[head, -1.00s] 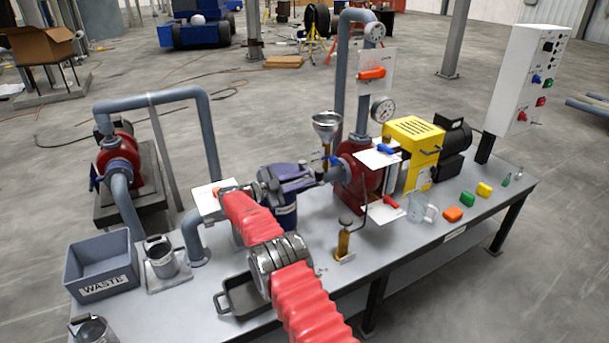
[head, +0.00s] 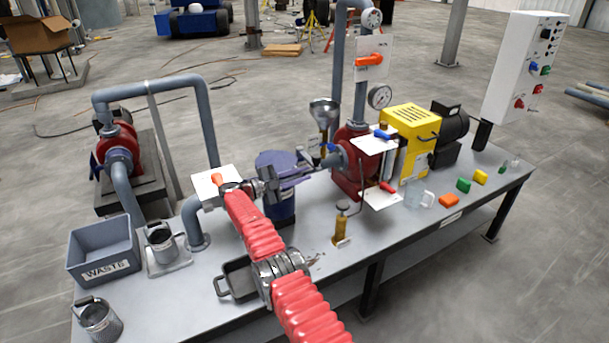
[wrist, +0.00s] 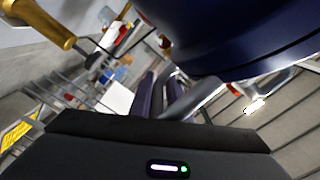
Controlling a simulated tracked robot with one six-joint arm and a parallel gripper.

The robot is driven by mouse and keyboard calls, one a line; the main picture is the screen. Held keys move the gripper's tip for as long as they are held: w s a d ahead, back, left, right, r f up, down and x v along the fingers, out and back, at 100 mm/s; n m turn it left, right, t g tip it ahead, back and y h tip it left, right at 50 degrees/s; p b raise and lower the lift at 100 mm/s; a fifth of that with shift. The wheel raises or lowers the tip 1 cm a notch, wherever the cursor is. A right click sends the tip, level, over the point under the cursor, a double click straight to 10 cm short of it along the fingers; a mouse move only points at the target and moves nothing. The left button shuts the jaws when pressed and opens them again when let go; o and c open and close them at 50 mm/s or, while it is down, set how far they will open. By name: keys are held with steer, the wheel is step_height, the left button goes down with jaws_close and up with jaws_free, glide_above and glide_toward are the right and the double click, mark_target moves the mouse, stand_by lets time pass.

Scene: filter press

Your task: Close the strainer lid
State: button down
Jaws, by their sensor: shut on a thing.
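The strainer (head: 283,210) is a dark blue-purple pot on the bench, behind my gripper. Its round blue lid (head: 274,158) shows at the top of the pot, partly hidden by my gripper; I cannot tell whether it is fully seated. My gripper (head: 287,180) is at the front right of the lid, shut on what appears to be the lid's handle, which is mostly hidden between the jaws. In the wrist view, my gripper's fingers (wrist: 163,92) are close together, and a large curved dark blue surface (wrist: 240,35) fills the upper right.
A white plate with an orange handle (head: 215,180) stands left of the strainer. A funnel (head: 324,113) and red pump (head: 346,172) stand right. A brass-bodied fitting (head: 341,226) and dark tray (head: 238,281) are nearer. The front bench strip is partly clear.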

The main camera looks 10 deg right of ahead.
steer(key=shift+a+f+t, duration=0.3)
steer(key=shift+a+f, duration=0.2)
steer(key=shift+f, duration=0.3)
steer(key=c, duration=1.8)
jaws_free()
steer(key=shift+w+f, duration=0.1)
steer(key=shift+d, duration=0.1)
steer(key=shift+d+r, duration=0.1)
steer(key=shift+r, duration=0.5)
step_height(320, 180, up, 9)
steer(key=shift+r, duration=0.2)
steer(key=shift+r, duration=0.15)
